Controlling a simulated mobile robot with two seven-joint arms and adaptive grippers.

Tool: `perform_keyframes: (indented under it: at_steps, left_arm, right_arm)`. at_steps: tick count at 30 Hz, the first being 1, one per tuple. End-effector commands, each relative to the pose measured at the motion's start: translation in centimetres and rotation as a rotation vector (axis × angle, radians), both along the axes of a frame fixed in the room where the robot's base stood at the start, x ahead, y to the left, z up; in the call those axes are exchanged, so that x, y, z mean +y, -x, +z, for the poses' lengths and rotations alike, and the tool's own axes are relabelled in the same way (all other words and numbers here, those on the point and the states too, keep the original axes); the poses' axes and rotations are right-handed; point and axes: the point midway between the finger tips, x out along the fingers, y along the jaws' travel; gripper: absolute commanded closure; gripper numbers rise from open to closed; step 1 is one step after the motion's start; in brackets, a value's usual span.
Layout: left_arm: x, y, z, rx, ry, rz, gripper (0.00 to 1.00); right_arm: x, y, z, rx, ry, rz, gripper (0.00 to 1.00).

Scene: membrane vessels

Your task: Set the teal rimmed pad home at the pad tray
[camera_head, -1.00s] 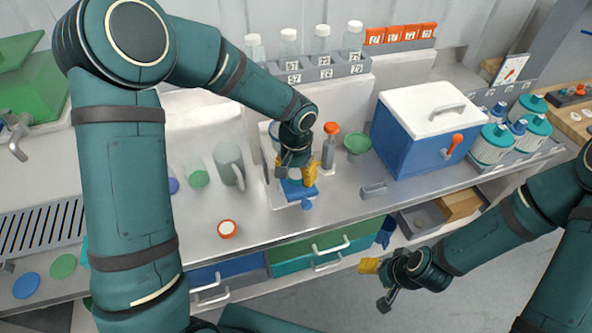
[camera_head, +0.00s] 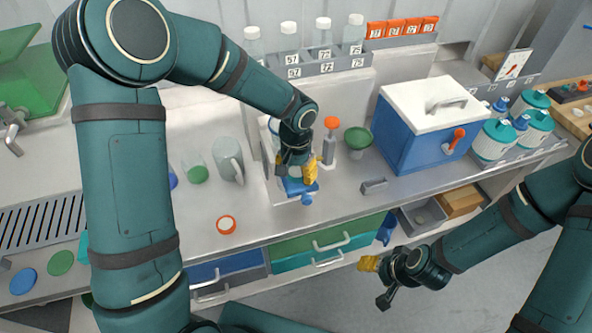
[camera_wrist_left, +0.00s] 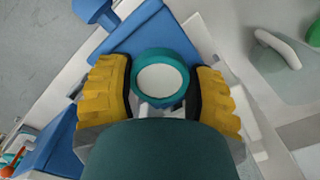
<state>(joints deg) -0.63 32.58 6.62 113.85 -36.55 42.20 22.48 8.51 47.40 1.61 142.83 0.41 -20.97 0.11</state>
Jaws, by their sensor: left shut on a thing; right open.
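The teal rimmed pad (camera_wrist_left: 161,82), a teal ring with a white round middle, is between the yellow fingers of my left gripper (camera_wrist_left: 165,92) in the left wrist view. The gripper is shut on it. In the head view my left gripper (camera_head: 295,174) points down at a blue fixture (camera_head: 298,188) on the bench and hides the pad. In the wrist view the blue fixture (camera_wrist_left: 150,38) lies beneath the pad; I cannot tell whether they touch. I cannot tell for sure which part is the pad tray. My right gripper (camera_head: 377,283) is open and empty, in front of the bench.
An orange-topped dispenser (camera_head: 330,140) and green funnel (camera_head: 358,138) stand close on the right, then a blue cooler (camera_head: 405,140).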

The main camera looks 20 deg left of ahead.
Motion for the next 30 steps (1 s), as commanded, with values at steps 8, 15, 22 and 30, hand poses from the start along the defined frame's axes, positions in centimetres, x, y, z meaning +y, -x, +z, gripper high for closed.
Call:
perform_keyframes:
  at_steps: [8,15,22,30]
  left_arm:
    - [0.04,0.00,-0.24,0.000,0.000,0.001,0.61]
    - [0.06,0.02,-0.25,0.001,-0.001,0.000,0.09]
    - [0.23,-0.06,-0.21,-0.001,-0.003,0.002,0.09]
    - [0.37,-0.12,-0.13,-0.002,-0.005,0.004,0.09]
  right_arm:
    - [0.00,0.02,-0.35,0.000,0.000,0.000,0.41]
    - [0.00,0.02,-0.33,0.000,0.000,0.000,0.41]
    - [-0.01,0.01,-0.32,0.000,0.000,0.000,0.41]
    - [-0.01,0.01,-0.26,0.000,0.000,0.000,0.41]
